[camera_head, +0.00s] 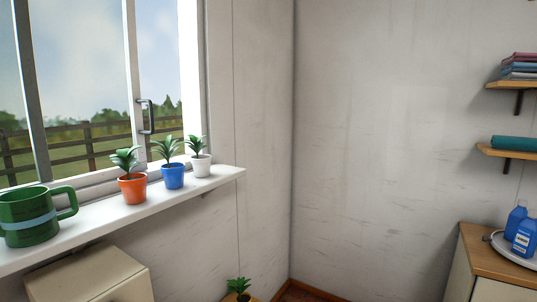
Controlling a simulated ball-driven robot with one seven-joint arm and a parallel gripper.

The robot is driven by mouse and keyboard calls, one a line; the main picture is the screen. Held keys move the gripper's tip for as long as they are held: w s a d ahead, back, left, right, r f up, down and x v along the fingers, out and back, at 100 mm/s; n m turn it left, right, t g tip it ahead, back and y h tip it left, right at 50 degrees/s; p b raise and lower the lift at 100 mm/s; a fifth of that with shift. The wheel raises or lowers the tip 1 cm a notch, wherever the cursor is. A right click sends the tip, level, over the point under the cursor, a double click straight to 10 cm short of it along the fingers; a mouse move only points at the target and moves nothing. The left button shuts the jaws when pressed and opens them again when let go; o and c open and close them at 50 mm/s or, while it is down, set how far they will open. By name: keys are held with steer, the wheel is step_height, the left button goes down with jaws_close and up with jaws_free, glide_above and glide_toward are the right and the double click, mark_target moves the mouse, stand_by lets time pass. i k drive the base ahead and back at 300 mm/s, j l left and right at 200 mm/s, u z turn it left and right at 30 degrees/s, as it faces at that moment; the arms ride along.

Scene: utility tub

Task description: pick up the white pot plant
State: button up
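The white pot plant (201,165) stands upright on the white window sill, a small white pot with green leaves. It is the rightmost of three potted plants in a row, close to the sill's right end. The blue pot plant (173,175) stands just left of it, and the orange pot plant (132,187) is left of that. My gripper is not in view.
The window sill (98,214) also bears a large green mug (31,216) at the left. A cream box-shaped unit (90,278) is below it. Another plant (239,287) sits low at the bottom centre. Blue bottles (524,238) stand on a cabinet at the right.

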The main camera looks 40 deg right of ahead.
mark_target(200, 163)
steer(key=i+l+z, duration=0.65)
steer(key=z, duration=0.15)
steer(key=i+l+z, duration=0.1)
steer(key=i+z, duration=0.35)
steer(key=i+u, duration=0.1)
steer(key=i, duration=0.25)
steer(key=i+l+u, duration=0.15)
steer(key=i, duration=0.2)
steer(key=i+l+u, duration=0.1)
steer(key=u, duration=0.35)
steer(key=i+l+u, duration=0.2)
steer(key=u, duration=0.3)
steer(key=i+l+u, duration=0.25)
steer(key=u, duration=0.2)
